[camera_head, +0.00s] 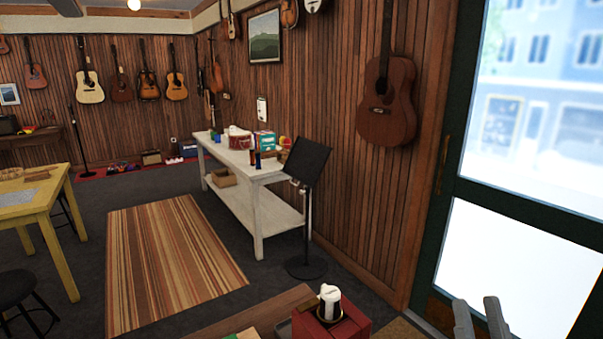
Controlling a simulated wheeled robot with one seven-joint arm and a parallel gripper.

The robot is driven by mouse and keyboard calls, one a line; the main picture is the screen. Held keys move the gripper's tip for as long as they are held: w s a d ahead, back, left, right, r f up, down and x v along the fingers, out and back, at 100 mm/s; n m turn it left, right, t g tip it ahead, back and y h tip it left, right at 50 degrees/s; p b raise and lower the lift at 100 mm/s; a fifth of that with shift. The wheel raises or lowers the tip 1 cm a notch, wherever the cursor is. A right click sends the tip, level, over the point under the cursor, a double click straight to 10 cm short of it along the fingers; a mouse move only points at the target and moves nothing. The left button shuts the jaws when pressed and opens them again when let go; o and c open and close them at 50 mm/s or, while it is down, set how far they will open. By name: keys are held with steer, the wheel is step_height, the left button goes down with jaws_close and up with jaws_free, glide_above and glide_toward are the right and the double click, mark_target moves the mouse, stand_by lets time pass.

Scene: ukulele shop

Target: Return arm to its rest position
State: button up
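My gripper (477,306) shows at the bottom right edge, in front of the glass door. Its two grey fingers point up with a gap between them, and I see nothing held there. The rest of my arm is below the picture and hidden.
A red box (352,325) with a white and black object (329,302) on it stands left of my gripper on a brown surface. A black music stand (305,170) and a white table (258,212) are farther back. The striped rug (165,265) is clear. A guitar (386,105) hangs on the wall.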

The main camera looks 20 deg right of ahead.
steer(key=s+a+f+n+g+y, duration=0.1)
steer(key=s+a+f+g+y, duration=0.2)
steer(key=s+a+f, duration=0.2)
steer(key=s+a+f+n+g+y, duration=0.1)
steer(key=s+a+f+g+y, duration=0.2)
steer(key=s+f, duration=0.5)
steer(key=s+a+f+n+g+y+b, duration=0.1)
steer(key=s+a+f+n+g+y, duration=0.1)
steer(key=s+a+f+g, duration=0.2)
steer(key=shift+s+a+f+g+y, duration=0.15)
steer(key=shift+s+a+f, duration=0.25)
steer(key=shift+a+f, duration=0.2)
steer(key=shift+s+a+f+g+y, duration=0.1)
steer(key=shift+s+a+f, duration=0.35)
steer(key=shift+a, duration=0.3)
steer(key=shift+s+a+f+g+y, duration=0.15)
steer(key=shift+s+a+f, duration=0.2)
steer(key=shift+a+f, duration=0.25)
steer(key=shift+f+b, duration=0.65)
steer(key=shift+b, duration=0.15)
steer(key=shift+w, duration=0.1)
